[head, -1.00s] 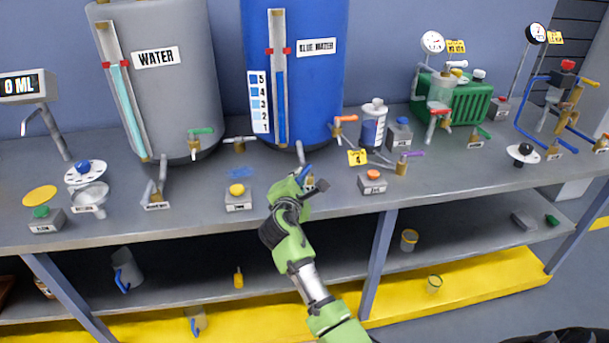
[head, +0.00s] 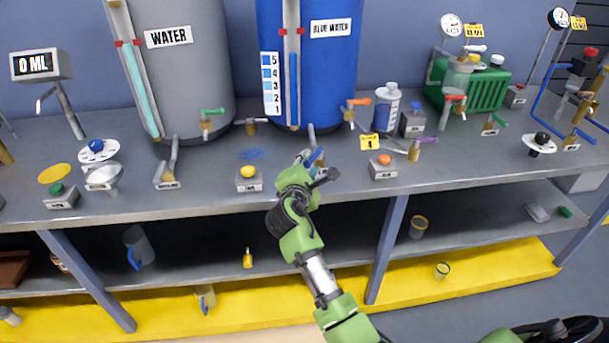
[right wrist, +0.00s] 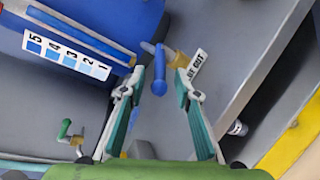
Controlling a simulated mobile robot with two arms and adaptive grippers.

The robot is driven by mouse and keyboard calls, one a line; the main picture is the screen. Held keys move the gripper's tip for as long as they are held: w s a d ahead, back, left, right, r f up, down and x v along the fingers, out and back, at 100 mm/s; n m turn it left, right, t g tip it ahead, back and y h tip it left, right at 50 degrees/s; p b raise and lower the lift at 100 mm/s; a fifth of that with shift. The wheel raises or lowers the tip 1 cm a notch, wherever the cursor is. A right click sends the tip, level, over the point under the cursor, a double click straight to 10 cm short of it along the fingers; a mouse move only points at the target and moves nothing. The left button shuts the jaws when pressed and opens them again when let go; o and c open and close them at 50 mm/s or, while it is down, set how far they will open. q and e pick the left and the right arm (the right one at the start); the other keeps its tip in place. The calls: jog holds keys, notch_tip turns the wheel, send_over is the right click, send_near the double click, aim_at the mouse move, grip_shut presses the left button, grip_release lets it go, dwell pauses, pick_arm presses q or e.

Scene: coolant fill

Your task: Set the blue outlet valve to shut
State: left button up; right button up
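The blue outlet valve handle (head: 317,157) sits low in front of the blue water tank (head: 333,75), at the bench's front. My right gripper (head: 313,173) is at this valve. In the right wrist view the blue handle (right wrist: 159,72) is a straight lever standing between the two fingers of my right gripper (right wrist: 161,84). The fingers are spread, one on each side, with visible gaps to the handle. A brass valve body and white label (right wrist: 195,68) show beyond it. In the head view the gripper partly hides the valve. My left gripper is not in view.
A yellow button box (head: 248,180) stands left of my right gripper and an orange button box (head: 384,167) stands right. The grey water tank (head: 180,80) with its green-handled valve (head: 211,113) is further left. The bench edge runs just below the gripper.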

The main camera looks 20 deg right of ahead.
jog(key=v, duration=0.9)
jog(key=shift+s+a, duration=0.15)
jog(key=shift+s, duration=0.05)
jog(key=shift+r, duration=0.15)
